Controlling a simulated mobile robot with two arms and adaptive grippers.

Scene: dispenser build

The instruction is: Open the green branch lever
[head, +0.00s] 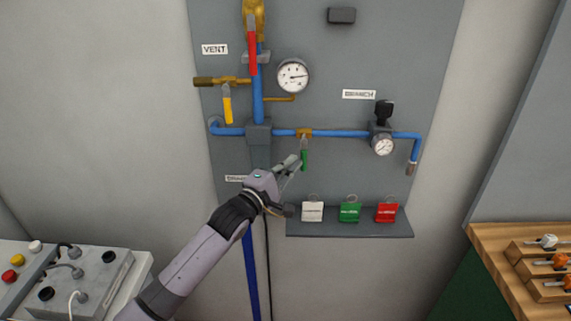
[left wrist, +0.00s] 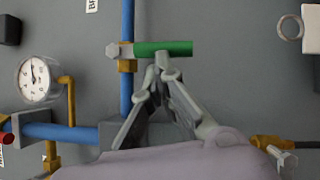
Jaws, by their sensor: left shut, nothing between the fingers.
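The green branch lever (head: 304,160) hangs straight down from a brass valve (head: 304,133) on the blue horizontal pipe, its handle across the pipe. In the left wrist view the green lever (left wrist: 168,48) lies sideways, pointing right from the valve and the blue pipe (left wrist: 127,85). My left gripper (head: 295,162) is shut and empty, at the left side of the lever. In the left wrist view its fingertips (left wrist: 162,62) come together just beside the green handle; I cannot tell whether they touch it. My right gripper is not in view.
A red lever (head: 252,50), a yellow lever (head: 228,105) and a pressure gauge (head: 293,76) are above left. A regulator (head: 382,135) is to the right. Below, a shelf (head: 350,228) carries white, green and red padlock-like tags. Panel space right of the lever is clear.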

